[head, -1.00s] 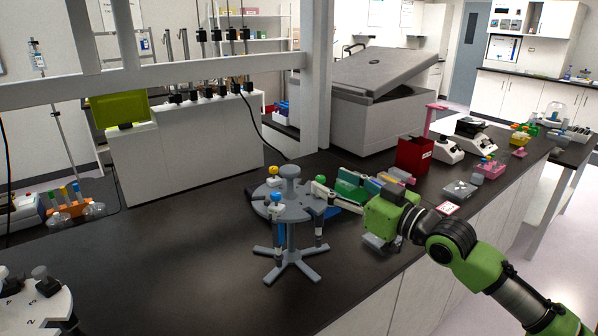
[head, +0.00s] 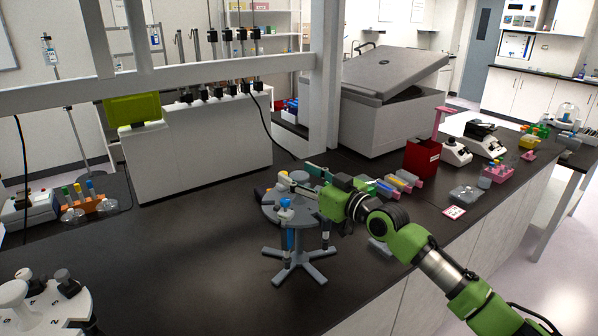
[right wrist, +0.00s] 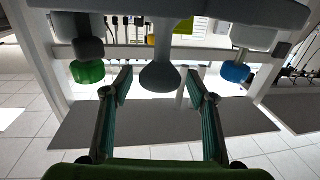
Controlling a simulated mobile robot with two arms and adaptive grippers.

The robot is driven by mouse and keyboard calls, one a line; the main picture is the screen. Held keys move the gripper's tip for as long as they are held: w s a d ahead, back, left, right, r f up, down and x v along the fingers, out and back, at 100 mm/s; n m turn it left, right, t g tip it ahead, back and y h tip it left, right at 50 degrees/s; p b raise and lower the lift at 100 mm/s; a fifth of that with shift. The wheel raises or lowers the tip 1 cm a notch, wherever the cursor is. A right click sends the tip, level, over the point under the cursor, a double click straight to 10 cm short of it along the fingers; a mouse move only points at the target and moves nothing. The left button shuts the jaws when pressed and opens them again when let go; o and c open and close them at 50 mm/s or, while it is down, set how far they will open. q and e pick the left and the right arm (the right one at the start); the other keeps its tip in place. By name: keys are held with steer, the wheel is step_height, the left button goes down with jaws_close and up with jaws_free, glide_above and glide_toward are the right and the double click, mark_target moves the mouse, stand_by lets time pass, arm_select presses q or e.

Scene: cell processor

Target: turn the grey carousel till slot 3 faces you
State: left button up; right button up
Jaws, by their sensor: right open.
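The grey carousel (head: 272,214) stands on its splayed foot on the dark bench, with pipettes hanging round its disc. A blue-banded pipette (head: 287,235) hangs at its front. My right gripper (head: 300,180) is over the carousel's top and hides most of the knob in the head view. In the right wrist view, which looks upside down, the knob (right wrist: 158,76) shows between the two open fingers, apart from both. A green-capped pipette (right wrist: 87,70) and a blue-capped one (right wrist: 235,70) flank it. No slot number is readable. My left gripper is not in view.
A white carousel (head: 45,305) with dark-topped items is at the lower left. A white instrument (head: 200,150) with a green screen stands behind. A red box (head: 422,158) and coloured racks lie to the right. The bench left of the grey carousel is clear.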

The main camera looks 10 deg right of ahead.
steer(key=shift+w+a, duration=0.1)
steer(key=shift+w, duration=0.15)
jaws_close()
